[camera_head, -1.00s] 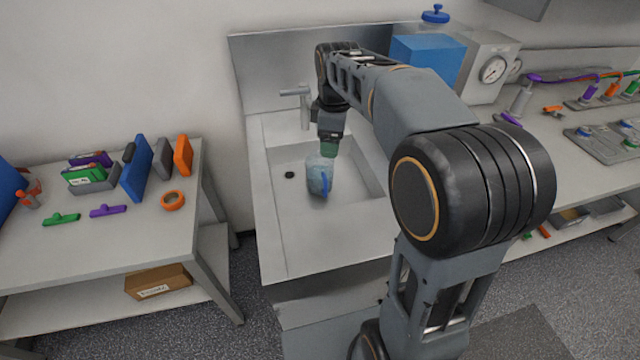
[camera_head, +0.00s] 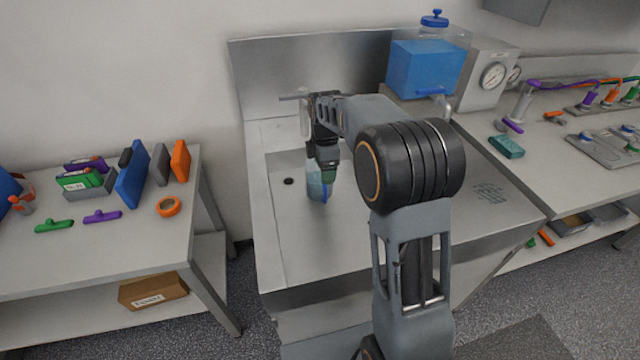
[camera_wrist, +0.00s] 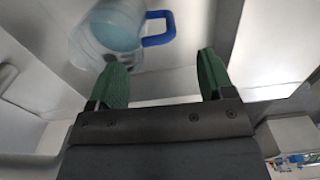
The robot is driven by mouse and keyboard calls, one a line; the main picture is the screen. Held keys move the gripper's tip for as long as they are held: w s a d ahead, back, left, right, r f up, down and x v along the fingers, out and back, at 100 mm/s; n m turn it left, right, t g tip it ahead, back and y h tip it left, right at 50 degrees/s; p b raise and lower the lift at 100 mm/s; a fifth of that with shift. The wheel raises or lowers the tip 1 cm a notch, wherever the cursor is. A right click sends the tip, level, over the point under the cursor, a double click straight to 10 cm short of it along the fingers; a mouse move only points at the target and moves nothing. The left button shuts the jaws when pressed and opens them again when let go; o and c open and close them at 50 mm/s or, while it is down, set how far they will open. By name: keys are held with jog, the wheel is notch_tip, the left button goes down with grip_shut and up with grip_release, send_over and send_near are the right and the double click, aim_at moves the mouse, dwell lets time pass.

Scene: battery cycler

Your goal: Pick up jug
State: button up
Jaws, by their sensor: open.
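The jug (camera_head: 316,180) is a clear, bluish container with a blue handle, standing in the sink basin. In the wrist view the jug (camera_wrist: 115,30) is at the top left, and its blue handle (camera_wrist: 160,28) sticks out to the right, beyond the fingertips. My gripper (camera_head: 328,172) is lowered over the sink at the jug, partly hiding it. In the wrist view my gripper (camera_wrist: 162,72) shows two green fingers spread apart with nothing between them. The left finger overlaps the jug's lower edge in the picture; whether it touches cannot be told.
The metal sink (camera_head: 275,225) has a raised rim and a tap (camera_head: 294,97) behind the jug. A blue tank (camera_head: 425,68) stands at the back right. A side table (camera_head: 130,245) at left holds several tools and an orange tape roll (camera_head: 168,206).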

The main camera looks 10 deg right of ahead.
jog(key=shift+f, duration=3.15)
jog(key=c, duration=1.2)
